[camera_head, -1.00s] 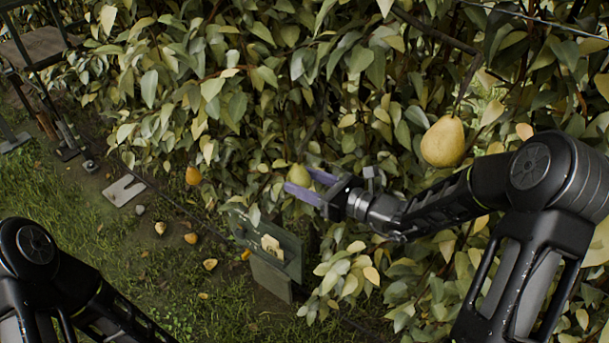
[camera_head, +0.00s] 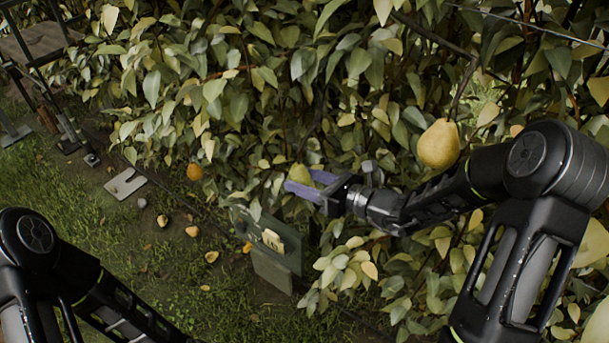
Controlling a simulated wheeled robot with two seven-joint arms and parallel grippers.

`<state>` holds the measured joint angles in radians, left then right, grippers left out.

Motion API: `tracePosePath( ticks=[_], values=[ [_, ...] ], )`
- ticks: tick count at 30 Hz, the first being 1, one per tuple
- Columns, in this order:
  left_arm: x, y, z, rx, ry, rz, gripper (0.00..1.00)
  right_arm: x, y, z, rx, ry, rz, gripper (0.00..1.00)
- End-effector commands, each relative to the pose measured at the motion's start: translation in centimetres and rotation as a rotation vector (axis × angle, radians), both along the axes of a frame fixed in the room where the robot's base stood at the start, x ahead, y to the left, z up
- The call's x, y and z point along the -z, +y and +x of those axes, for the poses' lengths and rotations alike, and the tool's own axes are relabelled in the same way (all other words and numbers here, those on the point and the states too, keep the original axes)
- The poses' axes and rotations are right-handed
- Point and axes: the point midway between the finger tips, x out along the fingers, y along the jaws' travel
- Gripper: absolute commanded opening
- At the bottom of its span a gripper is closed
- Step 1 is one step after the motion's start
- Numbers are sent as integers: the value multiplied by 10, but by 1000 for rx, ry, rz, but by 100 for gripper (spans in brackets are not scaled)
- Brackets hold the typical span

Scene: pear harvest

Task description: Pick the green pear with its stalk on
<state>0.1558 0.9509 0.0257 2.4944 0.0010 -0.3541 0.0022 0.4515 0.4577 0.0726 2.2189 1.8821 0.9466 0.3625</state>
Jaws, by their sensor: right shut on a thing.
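A green pear (camera_head: 299,174) shows among the leaves at the middle of the view. My right gripper (camera_head: 305,183), with purple fingers, is shut on it, and the fingers cover part of its body. Its stalk is hidden by leaves, so I cannot tell whether it is joined to the branch. A large yellow pear (camera_head: 439,145) hangs by a long stalk at the right, above my right forearm. A small orange pear (camera_head: 194,172) hangs at the left of the foliage. My left arm comes in at the lower left; its gripper is out of view.
A dark green box (camera_head: 272,246) with something pale in it stands under the right gripper. Fallen fruit (camera_head: 192,231) lies on the grass at the left. A grey plate (camera_head: 125,184) and a dark metal frame (camera_head: 50,75) are farther left. Dense leaves surround the right gripper.

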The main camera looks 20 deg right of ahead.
Motion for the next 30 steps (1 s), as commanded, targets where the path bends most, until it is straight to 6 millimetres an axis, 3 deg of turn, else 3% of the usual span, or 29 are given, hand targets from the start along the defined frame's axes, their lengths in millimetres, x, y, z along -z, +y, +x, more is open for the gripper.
tracePosePath(
  ticks=[6,21,30],
  values=[
    [-14,0,0,0,0,0,36,-3,1,-3,0,44,11,7],
    [-17,0,0,0,0,0,36,-2,1,-4,0,63,17,7],
    [-31,0,0,0,0,0,36,-6,2,-7,-1,107,27,7]
  ],
)
